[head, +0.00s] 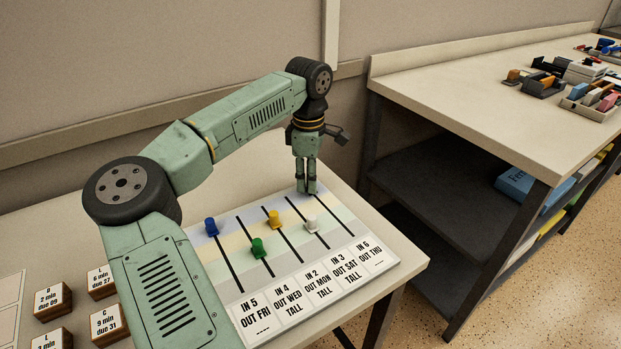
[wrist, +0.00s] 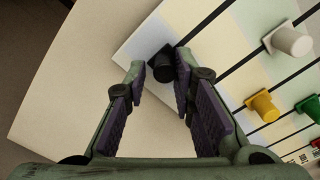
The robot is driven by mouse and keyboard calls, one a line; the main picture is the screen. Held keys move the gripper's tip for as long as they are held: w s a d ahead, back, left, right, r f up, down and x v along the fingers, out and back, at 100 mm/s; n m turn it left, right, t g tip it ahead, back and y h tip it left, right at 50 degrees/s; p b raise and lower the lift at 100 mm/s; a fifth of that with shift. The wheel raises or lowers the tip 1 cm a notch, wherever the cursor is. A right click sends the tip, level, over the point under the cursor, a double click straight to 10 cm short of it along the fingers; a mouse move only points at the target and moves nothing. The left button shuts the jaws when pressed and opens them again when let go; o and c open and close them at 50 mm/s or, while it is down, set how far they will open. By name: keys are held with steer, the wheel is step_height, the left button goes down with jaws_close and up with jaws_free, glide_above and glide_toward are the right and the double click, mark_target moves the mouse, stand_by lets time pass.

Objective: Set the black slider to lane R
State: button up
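The board (head: 338,256) lies on the desk with dark slots crossing pale coloured bands. In the wrist view the black slider (wrist: 161,66) stands near the board's edge, at one end of a slot. My gripper (head: 307,190) points down at the board's far right part. In the wrist view my gripper (wrist: 160,72) has its fingers apart, with the black slider between or just beyond their tips; I cannot tell whether they touch it. No letter R is readable.
Other sliders stand on the board: blue (head: 211,227), green (head: 258,247), yellow (head: 274,219) and white (head: 311,224); a red one (wrist: 315,143) shows in the wrist view. Labelled wooden blocks (head: 53,302) sit at front left. A shelved bench (head: 480,95) stands at right.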

steer(key=shift+o, duration=1.3)
steer(key=shift+d, duration=0.1)
step_height(320, 180, up, 12)
steer(key=shift+s, duration=0.1)
